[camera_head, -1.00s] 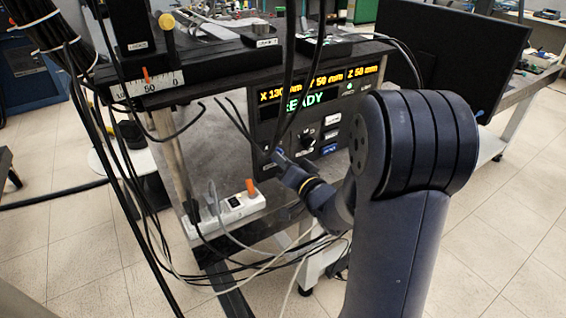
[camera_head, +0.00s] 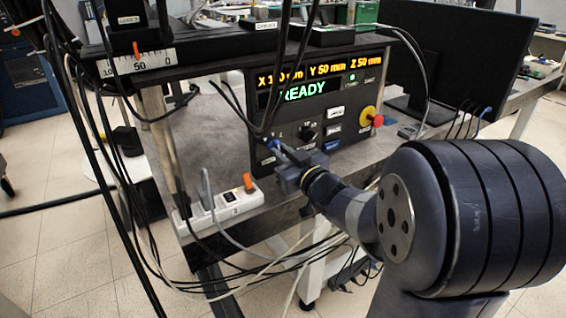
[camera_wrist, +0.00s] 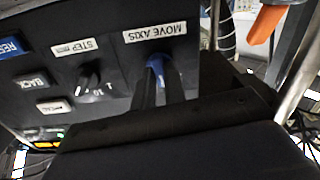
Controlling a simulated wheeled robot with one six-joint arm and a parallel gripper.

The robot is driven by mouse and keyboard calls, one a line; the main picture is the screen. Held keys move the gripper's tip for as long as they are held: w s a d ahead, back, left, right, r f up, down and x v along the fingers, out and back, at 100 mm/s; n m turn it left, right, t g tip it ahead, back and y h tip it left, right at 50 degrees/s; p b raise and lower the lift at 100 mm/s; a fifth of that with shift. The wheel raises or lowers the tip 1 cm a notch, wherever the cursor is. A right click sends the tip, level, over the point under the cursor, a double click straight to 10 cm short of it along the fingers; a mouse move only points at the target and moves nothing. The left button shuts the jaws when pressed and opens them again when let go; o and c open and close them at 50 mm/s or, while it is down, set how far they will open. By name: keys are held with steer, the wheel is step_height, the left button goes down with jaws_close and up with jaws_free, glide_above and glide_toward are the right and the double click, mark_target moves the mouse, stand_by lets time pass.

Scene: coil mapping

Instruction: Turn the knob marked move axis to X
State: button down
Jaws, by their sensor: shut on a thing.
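The control panel (camera_head: 345,152) faces me on the front of the bench. The knob marked move axis shows as a blue rounded shape (camera_wrist: 157,66) under its upside-down "MOVE AXIS" label (camera_wrist: 155,33) in the wrist view. My gripper (camera_wrist: 162,80) has its two dark fingers at this knob, shut on it. The knob's pointer and position marks are hidden by the fingers. In the head view, my gripper (camera_head: 274,147) reaches the panel's lower left from the right. The display (camera_head: 312,85) reads READY, with X, Y and Z values above; the X value is partly covered by a cable.
A black step knob (camera_wrist: 92,80) sits beside the gripped knob. Push buttons (camera_head: 334,130) and a red emergency stop (camera_head: 371,116) are to the right. Black cables (camera_head: 285,70) hang before the panel. A white power strip (camera_head: 222,207) lies at the bench's lower left.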

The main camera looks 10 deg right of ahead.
steer(key=n+b, duration=0.3)
steer(key=n, duration=0.1)
steer(key=shift+f, duration=0.2)
steer(key=shift+r+n+b, duration=0.1)
steer(key=shift+n+b, duration=0.75)
steer(key=shift+n, duration=0.75)
steer(key=c, duration=1.5)
jaws_free()
steer(key=shift+r, duration=0.1)
steer(key=shift+o, duration=0.2)
steer(key=p+v, duration=0.2)
steer(key=v, duration=0.8)
steer(key=shift+s+d, duration=0.15)
steer(key=shift+s, duration=0.25)
